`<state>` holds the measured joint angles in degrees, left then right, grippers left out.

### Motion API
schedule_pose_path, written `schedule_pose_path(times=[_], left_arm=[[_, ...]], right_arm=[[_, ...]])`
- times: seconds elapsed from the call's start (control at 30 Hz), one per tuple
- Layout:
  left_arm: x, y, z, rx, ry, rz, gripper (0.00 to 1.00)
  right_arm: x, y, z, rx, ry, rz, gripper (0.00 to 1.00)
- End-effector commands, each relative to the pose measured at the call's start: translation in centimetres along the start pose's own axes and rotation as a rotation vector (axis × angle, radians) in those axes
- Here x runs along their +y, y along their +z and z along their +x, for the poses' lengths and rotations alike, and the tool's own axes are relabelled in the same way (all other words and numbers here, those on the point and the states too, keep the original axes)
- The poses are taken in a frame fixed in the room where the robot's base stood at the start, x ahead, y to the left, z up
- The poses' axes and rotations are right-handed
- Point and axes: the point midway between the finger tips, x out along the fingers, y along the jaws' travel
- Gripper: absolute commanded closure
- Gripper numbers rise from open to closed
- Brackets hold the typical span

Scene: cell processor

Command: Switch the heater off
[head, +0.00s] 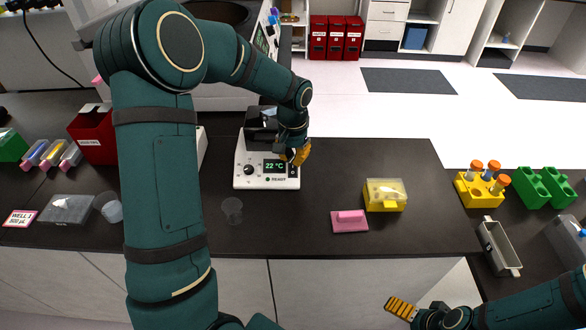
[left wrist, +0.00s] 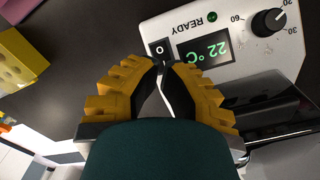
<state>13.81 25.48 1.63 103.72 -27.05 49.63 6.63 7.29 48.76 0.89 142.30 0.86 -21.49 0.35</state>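The heater (head: 252,180) is a white box on the dark bench, with a dark block on top. Its green display reads 22 °C, with a black knob beside it and a READY label with a green light. In the left wrist view the heater (left wrist: 237,75) shows its display, knob and a black rocker switch (left wrist: 159,48) marked O. My left gripper (head: 297,157) is at the heater's right front. In the left wrist view its yellow fingertips (left wrist: 162,68) nearly meet just beside the switch; contact is unclear. My right gripper (head: 402,309) is low at the right, away from the heater.
A small clear cup (head: 232,209) stands in front of the heater. A yellow box (head: 385,203) and a pink block (head: 349,221) lie to the right. A yellow tube rack (head: 481,192) and a grey tray (head: 497,246) are farther right. Bench behind the yellow box is clear.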

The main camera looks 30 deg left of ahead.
Motion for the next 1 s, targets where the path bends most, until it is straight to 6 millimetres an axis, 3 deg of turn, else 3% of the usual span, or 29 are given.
schedule_pose_path(times=[1.0], left_arm=[[0.0, 0.01, 0.91, 0.0, 0.0, 0.0, 1.0]], right_arm=[[0.22, 0.08, 0.59, 0.0, 0.0, 0.0, 0.0]])
